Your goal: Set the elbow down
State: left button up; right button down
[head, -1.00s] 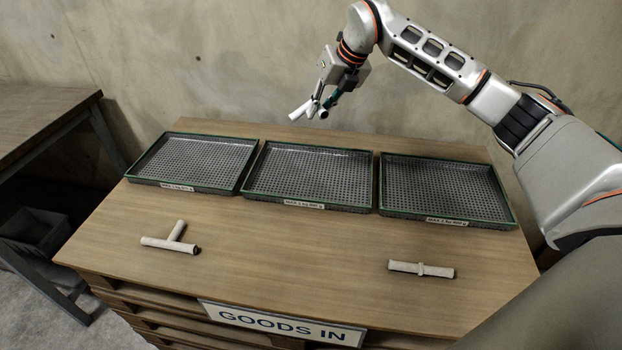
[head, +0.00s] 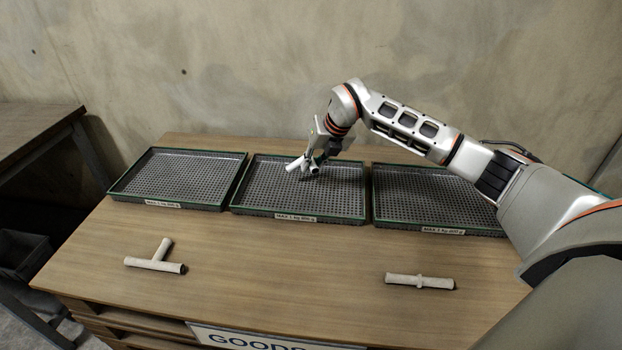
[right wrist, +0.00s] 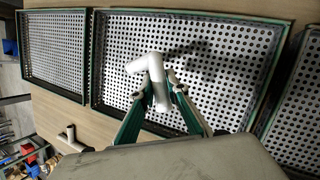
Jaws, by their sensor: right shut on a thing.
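The elbow (head: 293,166) is a short white bent pipe. My right gripper (head: 308,170) is shut on it, over the middle tray (head: 347,218). In the right wrist view the elbow (right wrist: 147,64) sits between the two green-sided fingers (right wrist: 160,100), with the perforated tray floor (right wrist: 215,65) behind it. A shadow falls on the tray floor nearby; I cannot tell whether the elbow touches the floor. My left gripper is not in view.
A left tray (head: 116,188) and a right tray (head: 391,224) flank the middle one. A tee pipe (head: 157,262) and a straight coupling piece (head: 419,281) lie on the wooden table (head: 290,262) in front. The table between them is clear.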

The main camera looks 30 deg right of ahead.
jog(key=shift+f, duration=0.45)
notch_tip(320, 180, down, 4)
jog(key=shift+r+b, duration=0.1)
jog(key=shift+b, duration=0.25)
jog(key=c, duration=2)
grip_release()
